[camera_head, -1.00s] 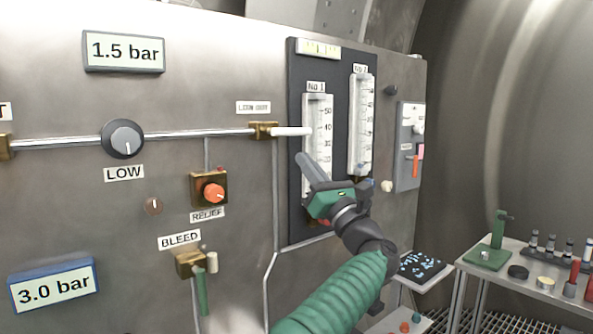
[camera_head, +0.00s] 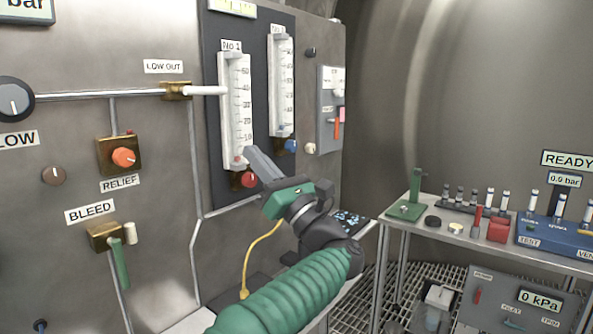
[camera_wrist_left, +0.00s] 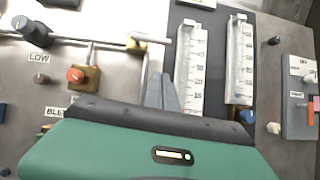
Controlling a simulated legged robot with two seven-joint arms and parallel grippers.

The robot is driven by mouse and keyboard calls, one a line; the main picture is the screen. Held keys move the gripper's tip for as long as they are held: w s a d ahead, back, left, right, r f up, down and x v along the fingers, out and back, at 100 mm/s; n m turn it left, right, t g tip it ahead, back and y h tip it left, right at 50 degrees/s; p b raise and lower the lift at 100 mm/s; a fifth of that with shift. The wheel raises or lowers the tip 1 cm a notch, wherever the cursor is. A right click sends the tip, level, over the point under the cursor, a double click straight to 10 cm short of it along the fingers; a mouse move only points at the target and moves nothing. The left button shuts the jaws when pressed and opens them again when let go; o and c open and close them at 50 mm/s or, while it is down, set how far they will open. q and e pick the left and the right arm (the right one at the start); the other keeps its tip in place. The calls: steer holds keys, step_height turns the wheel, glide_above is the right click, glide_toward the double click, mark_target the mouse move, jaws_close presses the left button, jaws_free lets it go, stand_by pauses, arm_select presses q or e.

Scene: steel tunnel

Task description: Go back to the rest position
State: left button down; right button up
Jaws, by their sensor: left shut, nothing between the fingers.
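My left gripper (camera_head: 256,160) is shut and empty in the head view. Its grey fingers point up and left, in front of the lower part of the No 1 flow tube (camera_head: 236,105). A red knob (camera_head: 249,180) sits just below the fingertips; I cannot tell whether they touch anything. In the left wrist view the closed fingers (camera_wrist_left: 162,90) stand in front of the panel, left of the No 1 tube (camera_wrist_left: 191,68). My green sleeved left arm comes up from the bottom of the head view. My right gripper is not in view.
The steel panel carries a RELIEF knob (camera_head: 124,157), a BLEED valve (camera_head: 107,237) and the No 2 tube (camera_head: 281,85). A yellow hose (camera_head: 262,257) hangs behind my arm. A bench (camera_head: 450,228) with vials, a red block (camera_head: 498,229) and a blue READY unit (camera_head: 558,238) stands at the right.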

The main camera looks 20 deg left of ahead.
arm_select(q)
steer(key=w+d+f+m+t+h, duration=0.5)
steer(key=m+h, duration=0.3)
steer(key=m, duration=0.4)
steer(key=w+d+f+m+t+h, duration=0.35)
steer(key=f+m+t+h, duration=0.35)
steer(key=m, duration=0.6)
step_height(320, 180, down, 13)
steer(key=s+d+m+g+h, duration=0.25)
steer(key=m+g+h, duration=0.35)
steer(key=m, duration=0.4)
steer(key=s+a+f+m+g+h, duration=0.1)
steer(key=s+f+m+g, duration=0.25)
steer(key=s+f, duration=0.45)
steer(key=s+a+f+m+g+h, duration=0.1)
steer(key=s+f+m+g, duration=0.25)
steer(key=f, duration=0.75)
steer(key=s+a+f+m+g, duration=0.25)
steer(key=s+f, duration=0.35)
steer(key=s, duration=0.5)
steer(key=s+a+f+m+g, duration=0.2)
steer(key=s+f+m+g, duration=0.15)
steer(key=s+f, duration=0.5)
step_height(320, 180, up, 28)
steer(key=s+g+p, duration=0.1)
steer(key=s+p, duration=0.1)
steer(key=p, duration=2.4)
steer(key=shift+s+d+y+p, duration=0.2)
steer(key=shift+s+y+p, duration=0.05)
steer(key=shift+y+p, duration=0.15)
